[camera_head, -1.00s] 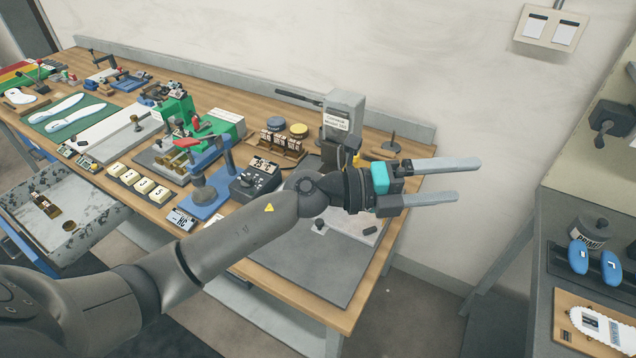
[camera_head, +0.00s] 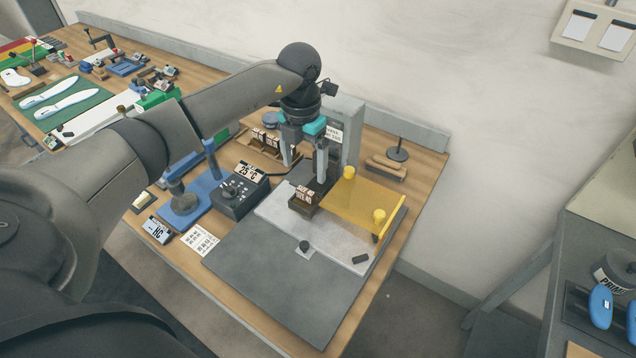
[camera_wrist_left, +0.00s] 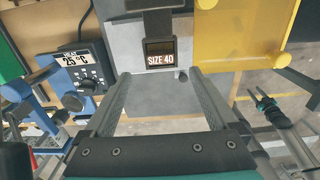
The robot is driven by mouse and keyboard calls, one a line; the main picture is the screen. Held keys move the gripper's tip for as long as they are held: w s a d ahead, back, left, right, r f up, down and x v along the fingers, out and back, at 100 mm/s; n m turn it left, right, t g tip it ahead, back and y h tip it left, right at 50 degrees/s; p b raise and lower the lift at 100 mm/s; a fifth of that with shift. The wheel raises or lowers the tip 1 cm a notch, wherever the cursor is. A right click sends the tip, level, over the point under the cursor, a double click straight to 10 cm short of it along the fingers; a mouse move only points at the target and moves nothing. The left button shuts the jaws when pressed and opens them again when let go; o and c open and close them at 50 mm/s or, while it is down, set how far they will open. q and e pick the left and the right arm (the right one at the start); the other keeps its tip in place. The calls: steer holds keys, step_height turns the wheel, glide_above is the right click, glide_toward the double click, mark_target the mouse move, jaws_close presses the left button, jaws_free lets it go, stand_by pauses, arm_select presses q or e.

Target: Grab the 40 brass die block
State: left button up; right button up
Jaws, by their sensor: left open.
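The 40 die block (camera_head: 304,202) is a small dark, brassy block with a "SIZE 40" label. It sits under the grey press (camera_head: 346,125), at the back edge of the pale plate (camera_head: 290,222). In the left wrist view the block (camera_wrist_left: 160,58) shows upright, its label facing me, between and just beyond my fingertips. My left gripper (camera_head: 308,168) is open and empty, fingers pointing down, above and behind the block in the head view. I cannot tell the exact gap.
A yellow see-through guard (camera_head: 362,200) with knobs stands right beside the block. A control box (camera_head: 240,192) reading 25 °C and a blue stand (camera_head: 190,198) are to the left. A rack of blocks (camera_head: 265,140) lies behind. The grey mat's front (camera_head: 270,285) is clear.

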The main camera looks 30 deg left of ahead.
mark_target(305, 190)
arm_select(q)
steer(key=f, duration=0.3)
steer(key=shift+s+f, duration=0.15)
steer(key=shift+s, duration=0.05)
step_height(305, 190, down, 4)
steer(key=shift+w+d+r, duration=0.1)
steer(key=shift+r, duration=0.1)
steer(key=shift+f, duration=0.25)
steer(key=shift+c, duration=0.2)
arm_select(e)
steer(key=s, duration=0.3)
steer(key=shift+r, duration=0.2)
arm_select(q)
steer(key=shift+w, duration=0.1)
jaws_close()
arm_select(e)
steer(key=shift+s+g, duration=0.1)
steer(key=shift+g, duration=0.2)
